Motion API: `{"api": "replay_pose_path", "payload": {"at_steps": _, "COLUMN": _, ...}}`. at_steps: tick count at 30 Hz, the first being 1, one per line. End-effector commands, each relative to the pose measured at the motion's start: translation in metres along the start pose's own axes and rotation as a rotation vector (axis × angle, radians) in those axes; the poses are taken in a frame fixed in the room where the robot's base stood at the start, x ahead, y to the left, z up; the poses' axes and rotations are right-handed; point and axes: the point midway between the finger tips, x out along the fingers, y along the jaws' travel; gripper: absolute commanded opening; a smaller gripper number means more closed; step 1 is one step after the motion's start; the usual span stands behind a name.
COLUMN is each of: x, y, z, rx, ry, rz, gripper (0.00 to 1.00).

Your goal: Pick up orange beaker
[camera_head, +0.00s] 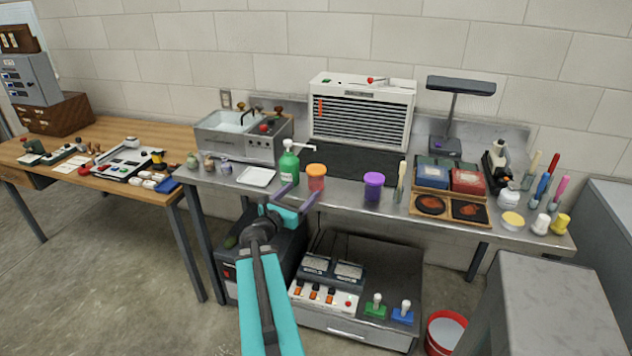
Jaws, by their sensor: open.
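The orange beaker (316,177) stands upright on the grey metal workbench (340,196), left of the middle. It has an orange body and a lighter orange top. My gripper (300,192) is open and empty at the front edge of the bench. Its purple fingers point toward the beaker, one at the beaker's left and one just below it in the picture. I cannot tell whether a finger touches the beaker.
A green bottle (289,165) stands close to the left of the beaker, with a white tray (256,177) beyond it. A purple beaker (373,187) stands to the right, with bare bench between. A louvred white unit (362,108) stands behind. Below is a lower cabinet (345,327).

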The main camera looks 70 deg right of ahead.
Motion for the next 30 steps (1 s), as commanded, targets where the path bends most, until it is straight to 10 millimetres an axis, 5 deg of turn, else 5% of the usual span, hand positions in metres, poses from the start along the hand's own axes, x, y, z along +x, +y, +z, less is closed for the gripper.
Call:
{"api": "replay_pose_path", "payload": {"at_steps": 16, "x": 0.008, "y": -0.003, "z": 0.001, "rx": 0.004, "ry": 0.000, "rz": -0.008, "gripper": 0.72}}
{"api": "replay_pose_path", "payload": {"at_steps": 30, "x": 0.054, "y": -0.003, "z": 0.002, "rx": 0.005, "ry": 0.000, "rz": -0.009, "gripper": 0.72}}
